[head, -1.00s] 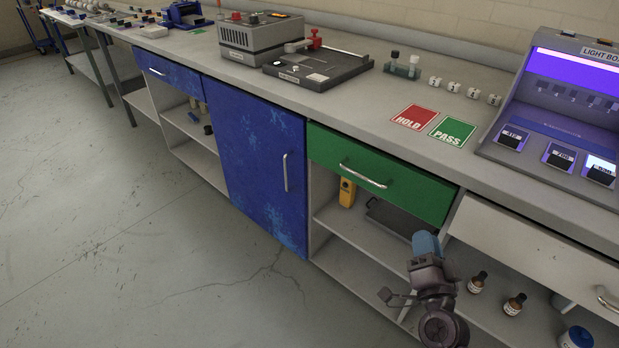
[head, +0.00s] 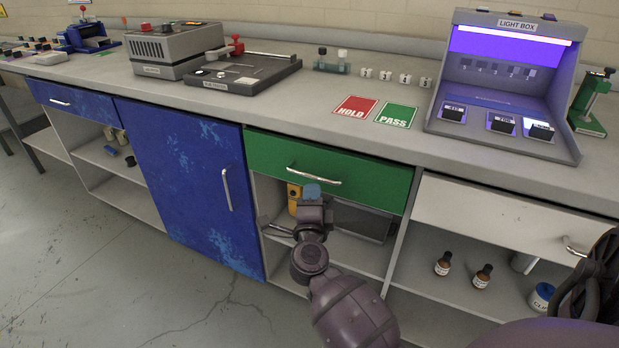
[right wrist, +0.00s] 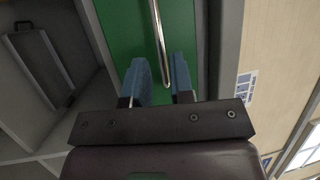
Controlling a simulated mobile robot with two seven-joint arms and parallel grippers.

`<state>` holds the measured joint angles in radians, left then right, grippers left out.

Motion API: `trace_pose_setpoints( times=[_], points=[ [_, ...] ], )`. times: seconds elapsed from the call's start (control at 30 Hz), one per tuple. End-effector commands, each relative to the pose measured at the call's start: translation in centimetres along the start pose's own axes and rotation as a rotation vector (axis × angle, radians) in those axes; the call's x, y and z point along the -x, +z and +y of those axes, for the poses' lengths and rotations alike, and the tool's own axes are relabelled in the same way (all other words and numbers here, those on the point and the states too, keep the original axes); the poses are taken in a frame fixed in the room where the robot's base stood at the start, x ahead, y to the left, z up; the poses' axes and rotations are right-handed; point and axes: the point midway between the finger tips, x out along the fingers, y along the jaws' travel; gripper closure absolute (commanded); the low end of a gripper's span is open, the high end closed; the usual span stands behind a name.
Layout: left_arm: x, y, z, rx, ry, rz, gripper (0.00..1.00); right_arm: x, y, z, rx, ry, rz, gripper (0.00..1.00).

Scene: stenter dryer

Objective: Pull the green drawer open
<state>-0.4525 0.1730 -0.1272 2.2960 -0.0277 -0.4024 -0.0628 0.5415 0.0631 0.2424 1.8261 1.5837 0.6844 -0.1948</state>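The green drawer (head: 370,182) sits flush in the bench front, closed, with a horizontal silver bar handle (head: 314,178). My right gripper (head: 312,188) is just in front of and below the handle in the head view. In the right wrist view its two blue fingers (right wrist: 160,72) are apart, and the end of the handle (right wrist: 157,35) appears in the gap between them against the green front (right wrist: 128,28). Neither finger visibly grips the bar; the depth between them cannot be told. My left gripper is not in view.
A blue cabinet door (head: 185,180) is left of the drawer and a white drawer (head: 490,215) is right. Below is an open shelf with a yellow item (head: 294,198) and a grey case (head: 362,220). Bottles (head: 482,276) stand on the right shelf. HOLD (head: 354,106) and PASS (head: 396,115) cards lie above.

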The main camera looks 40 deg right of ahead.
Motion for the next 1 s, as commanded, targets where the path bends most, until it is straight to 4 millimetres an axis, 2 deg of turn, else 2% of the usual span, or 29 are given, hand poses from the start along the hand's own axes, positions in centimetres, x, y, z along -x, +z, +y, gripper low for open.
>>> trace_pose_setpoints(
  times=[0.2, 0.4, 0.8, 0.83, 0.97, 1.0],
  points=[
    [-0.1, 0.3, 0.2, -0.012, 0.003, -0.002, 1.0, -3.7, 0.0, 0.2, 0.004, 0.0, 0.0, 0.78],
    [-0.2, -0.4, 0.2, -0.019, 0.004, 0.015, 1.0, -5.7, 0.0, 0.2, 0.004, 0.001, -0.001, 0.78],
    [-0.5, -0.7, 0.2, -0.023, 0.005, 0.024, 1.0, -6.4, 0.0, 0.0, 0.001, 0.0, 0.0, 0.78],
    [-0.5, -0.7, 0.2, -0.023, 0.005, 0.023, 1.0, -6.4, 0.0, 0.0, 0.001, 0.0, 0.0, 0.79],
    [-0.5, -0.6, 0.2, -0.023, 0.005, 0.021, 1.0, -6.4, 0.0, 0.0, 0.002, 0.0, 0.0, 0.99],
    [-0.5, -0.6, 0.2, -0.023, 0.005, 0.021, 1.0, -6.4, 0.0, 0.0, 0.002, 0.0, 0.0, 1.0]
  ],
)
